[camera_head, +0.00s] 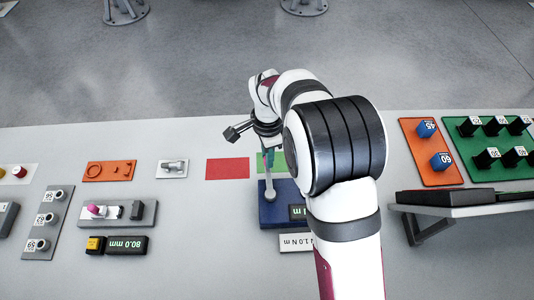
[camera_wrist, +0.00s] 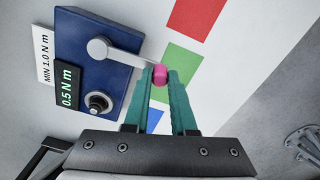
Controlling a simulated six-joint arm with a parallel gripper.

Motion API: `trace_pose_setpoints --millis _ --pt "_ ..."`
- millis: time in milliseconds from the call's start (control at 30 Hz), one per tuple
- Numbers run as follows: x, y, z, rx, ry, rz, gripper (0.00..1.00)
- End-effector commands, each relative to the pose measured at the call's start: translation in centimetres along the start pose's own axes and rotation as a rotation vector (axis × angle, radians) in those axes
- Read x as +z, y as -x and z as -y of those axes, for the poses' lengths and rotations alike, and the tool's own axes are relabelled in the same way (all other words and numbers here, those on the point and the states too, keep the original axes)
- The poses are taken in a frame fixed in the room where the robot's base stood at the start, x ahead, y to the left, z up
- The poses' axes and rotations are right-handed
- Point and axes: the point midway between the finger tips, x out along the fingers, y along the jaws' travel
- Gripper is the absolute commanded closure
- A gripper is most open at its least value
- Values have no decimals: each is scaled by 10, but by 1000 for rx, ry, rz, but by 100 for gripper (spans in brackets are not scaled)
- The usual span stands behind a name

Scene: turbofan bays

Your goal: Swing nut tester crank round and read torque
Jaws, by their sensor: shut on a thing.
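The nut tester is a blue box (camera_wrist: 120,82) on the bench, also in the head view (camera_head: 270,217), partly behind my arm. Its grey crank (camera_wrist: 125,57) runs from a round pivot to a pink knob (camera_wrist: 160,82). My gripper (camera_wrist: 161,73) has its green fingers shut on the knob, one on each side. In the wrist view the crank points right from its pivot. The tester's display (camera_wrist: 68,87) reads 0.5 N m, and the white plate (camera_wrist: 45,55) beside it reads MIN 1.0 N m. A round metal nut (camera_wrist: 98,103) sits on the box.
Red (camera_head: 228,168) and green (camera_head: 262,162) patches lie beyond the tester; a blue patch (camera_wrist: 154,118) shows near my fingers. To the left are an orange plate (camera_head: 109,171) and an 80.0 mm gauge (camera_head: 118,245). To the right are orange (camera_head: 428,150) and green (camera_head: 500,160) block boards.

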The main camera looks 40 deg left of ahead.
Motion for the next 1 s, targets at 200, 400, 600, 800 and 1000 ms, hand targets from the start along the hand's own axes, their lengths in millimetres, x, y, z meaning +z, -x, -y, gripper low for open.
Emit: trace_pose_setpoints --millis 200,400,600,800,1000 --pt "0 0 0 0 2 -1 56" --pt "0 0 0 0 1 0 46" --pt "0 4 0 -1 1 0 46" --pt "0 49 1 -6 1 -1 46" --pt "0 113 1 -5 1 -1 46"
